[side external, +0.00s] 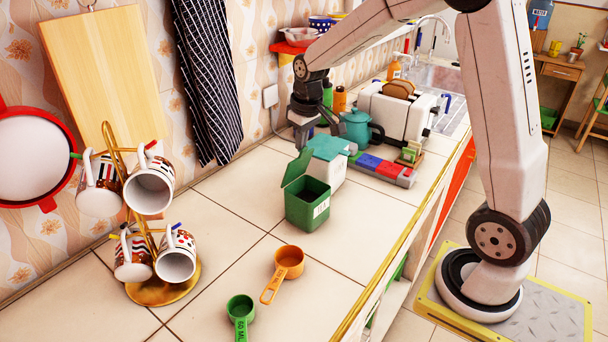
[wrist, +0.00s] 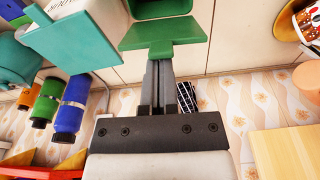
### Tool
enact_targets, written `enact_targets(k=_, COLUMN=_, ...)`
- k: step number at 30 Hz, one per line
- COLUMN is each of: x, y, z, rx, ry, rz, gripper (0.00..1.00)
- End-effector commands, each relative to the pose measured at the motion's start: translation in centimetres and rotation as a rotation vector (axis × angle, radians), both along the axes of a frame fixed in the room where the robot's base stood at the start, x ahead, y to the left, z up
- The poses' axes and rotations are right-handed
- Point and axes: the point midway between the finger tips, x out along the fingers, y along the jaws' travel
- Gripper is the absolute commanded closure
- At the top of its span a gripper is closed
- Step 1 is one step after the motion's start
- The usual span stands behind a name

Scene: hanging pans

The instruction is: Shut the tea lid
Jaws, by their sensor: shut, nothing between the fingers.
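A green box (side external: 308,208) stands on the counter with its green lid (side external: 298,168) tilted up and open on the wall side. In the wrist view the lid (wrist: 163,36) sticks out from the box (wrist: 160,8). A white box (side external: 331,172) with a teal lid (side external: 328,147) stands behind it; in the wrist view this lid (wrist: 88,40) is also swung out. I cannot read which box is tea. My gripper (side external: 301,143) is shut and empty, on the wall side of the boxes. In the wrist view its fingertips (wrist: 157,64) reach the green lid's edge; contact is unclear.
A block row (side external: 382,168), teal teapot (side external: 357,128) and toaster (side external: 398,106) stand beyond the boxes. Orange (side external: 288,262) and green (side external: 240,308) measuring cups lie in front. A mug rack (side external: 160,284) stands left. Counter between rack and green box is clear.

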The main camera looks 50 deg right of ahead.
Motion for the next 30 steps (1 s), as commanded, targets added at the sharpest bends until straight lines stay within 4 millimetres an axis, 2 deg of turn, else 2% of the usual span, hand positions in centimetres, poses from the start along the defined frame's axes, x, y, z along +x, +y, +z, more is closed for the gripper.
enact_targets(k=8, x=-1.5, y=0.1, z=-0.4, rx=-0.001, ry=-0.017, rz=-0.001, gripper=1.00)
enact_targets(k=14, x=-3.6, y=0.3, z=-1.2, rx=0.000, ry=-0.015, rz=-0.001, gripper=1.00)
enact_targets(k=30, x=-8.4, y=0.6, z=-5.6, rx=0.000, ry=-0.014, rz=-0.002, gripper=1.00)
